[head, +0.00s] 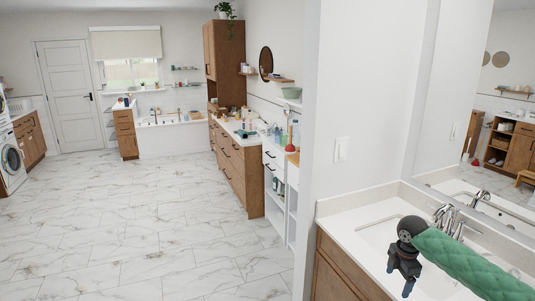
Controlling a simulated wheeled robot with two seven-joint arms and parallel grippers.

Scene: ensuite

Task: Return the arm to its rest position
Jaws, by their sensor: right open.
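My right arm, with a green quilted sleeve, comes in from the lower right over the white sink counter (345,226). My right gripper (399,282) is black and points down above the counter, near the front of the basin. Its fingers are apart, and I see nothing between them. It hides part of the basin. My left arm and left gripper are not in view.
A chrome faucet (447,216) stands just behind my right arm. A mirror (480,150) and a white wall (345,90) border the counter. A wooden cabinet (240,170) crowded with items stands further back. The marble floor (130,230) at left is clear.

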